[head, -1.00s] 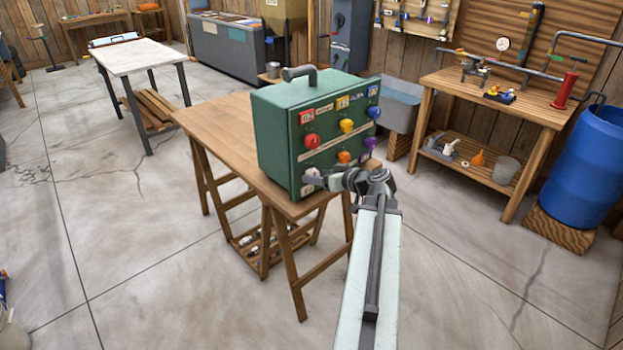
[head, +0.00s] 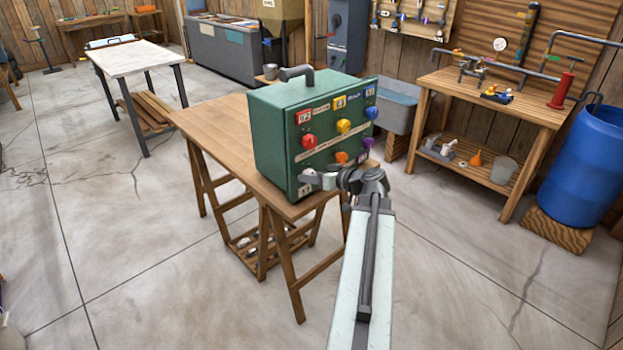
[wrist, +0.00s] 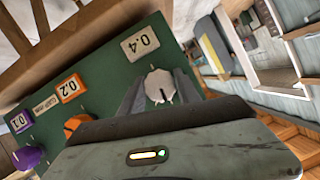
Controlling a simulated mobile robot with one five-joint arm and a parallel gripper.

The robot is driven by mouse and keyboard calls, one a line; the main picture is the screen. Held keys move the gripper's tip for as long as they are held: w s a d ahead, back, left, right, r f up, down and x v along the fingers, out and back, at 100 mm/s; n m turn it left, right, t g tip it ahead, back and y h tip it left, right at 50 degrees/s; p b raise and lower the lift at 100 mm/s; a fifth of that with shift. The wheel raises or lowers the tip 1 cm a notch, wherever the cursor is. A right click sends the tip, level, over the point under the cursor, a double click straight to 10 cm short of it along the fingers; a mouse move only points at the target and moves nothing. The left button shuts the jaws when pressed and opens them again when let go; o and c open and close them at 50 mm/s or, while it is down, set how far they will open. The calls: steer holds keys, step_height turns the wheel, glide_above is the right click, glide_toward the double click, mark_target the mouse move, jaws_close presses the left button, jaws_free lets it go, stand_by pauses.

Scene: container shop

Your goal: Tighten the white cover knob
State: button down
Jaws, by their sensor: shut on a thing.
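The white cover knob (wrist: 159,88) is on the green panel beside a 0.4 label, at the middle of the wrist view. It has a small dark notch on its face. My gripper (wrist: 158,80) has one finger on each side of the knob and is shut on it. In the head view my gripper (head: 320,180) reaches the lower left corner of the front of the green box (head: 271,138), where it partly hides the knob. The box stands upright on a wooden trestle table (head: 215,125).
A red knob (head: 309,140), a yellow knob (head: 343,126), a blue knob (head: 371,113), an orange knob (head: 342,157) and a purple knob (head: 368,143) share the panel. A workbench (head: 470,98) and a blue barrel (head: 585,165) stand right. Floor is open around the table.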

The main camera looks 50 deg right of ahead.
steer(key=m+y+b, duration=0.1)
steer(key=m, duration=0.1)
steer(key=shift+d+f+m+y+b, duration=0.1)
steer(key=shift+f+m+y+b, duration=0.1)
steer(key=shift+m+y+b, duration=0.2)
steer(key=m+t+y+b, duration=0.1)
steer(key=m+b, duration=0.1)
steer(key=m, duration=0.1)
steer(key=shift+y+b, duration=0.4)
steer(key=m+t+b, duration=0.1)
steer(key=m+b, duration=0.1)
steer(key=m+y+b, duration=0.1)
steer(key=m, duration=0.1)
steer(key=shift+m+t+b, duration=0.4)
steer(key=shift+r+m+t+b, duration=0.1)
steer(key=shift+m+t+b, duration=0.5)
steer(key=shift+m+b, duration=0.55)
steer(key=shift+m, duration=0.35)
steer(key=c, duration=0.9)
jaws_free()
steer(key=shift+o, duration=0.2)
